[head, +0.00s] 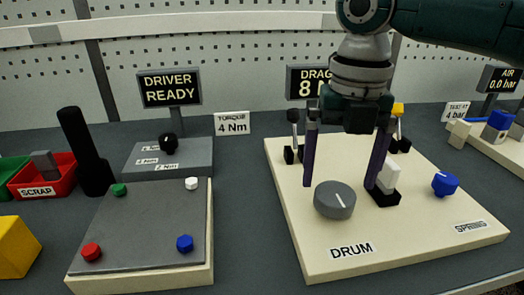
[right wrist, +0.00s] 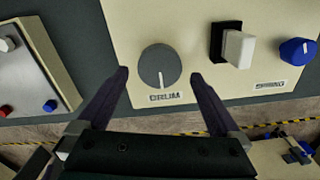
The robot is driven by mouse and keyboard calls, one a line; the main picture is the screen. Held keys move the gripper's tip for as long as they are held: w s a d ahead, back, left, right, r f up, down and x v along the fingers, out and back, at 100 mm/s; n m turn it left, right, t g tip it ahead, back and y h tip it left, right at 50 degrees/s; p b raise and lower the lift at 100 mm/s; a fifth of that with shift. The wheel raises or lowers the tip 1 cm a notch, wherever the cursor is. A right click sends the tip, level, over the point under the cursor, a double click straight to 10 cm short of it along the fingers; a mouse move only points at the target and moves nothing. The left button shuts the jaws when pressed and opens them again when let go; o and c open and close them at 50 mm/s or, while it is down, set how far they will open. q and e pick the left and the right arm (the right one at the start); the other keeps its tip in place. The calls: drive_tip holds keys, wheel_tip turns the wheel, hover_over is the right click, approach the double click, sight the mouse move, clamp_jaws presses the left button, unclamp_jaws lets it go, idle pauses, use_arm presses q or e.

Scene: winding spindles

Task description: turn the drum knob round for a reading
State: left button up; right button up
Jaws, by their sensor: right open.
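The drum knob (head: 334,200) is a grey round dial with a white pointer line, on the cream panel (head: 290,235) above the label DRUM. My right gripper (head: 338,186) comes down over the panel with its two dark fingers open and apart. In the head view the knob shows between and in front of the fingertips. In the right wrist view the knob (right wrist: 160,66) lies between the fingertips, nearer the left one, with its pointer line toward the label. I see no contact with it. The drag display (head: 308,83) is partly hidden by my arm. My left gripper is not in view.
A white block on a black base (head: 388,178) stands close by the right finger. A blue knob (head: 445,184) sits near the SPRING label (head: 470,226). Small posts stand at the panel's back. Left are a grey plate (head: 140,235) with coloured pegs and a red scrap bin (head: 42,176).

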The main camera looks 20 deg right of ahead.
sight(336, 192)
drive_tip(key=shift+f, duration=1.75)
drive_tip(key=shift+c, duration=0.2)
drive_tip(key=shift+r, duration=0.1)
drive_tip(key=c, duration=1.2)
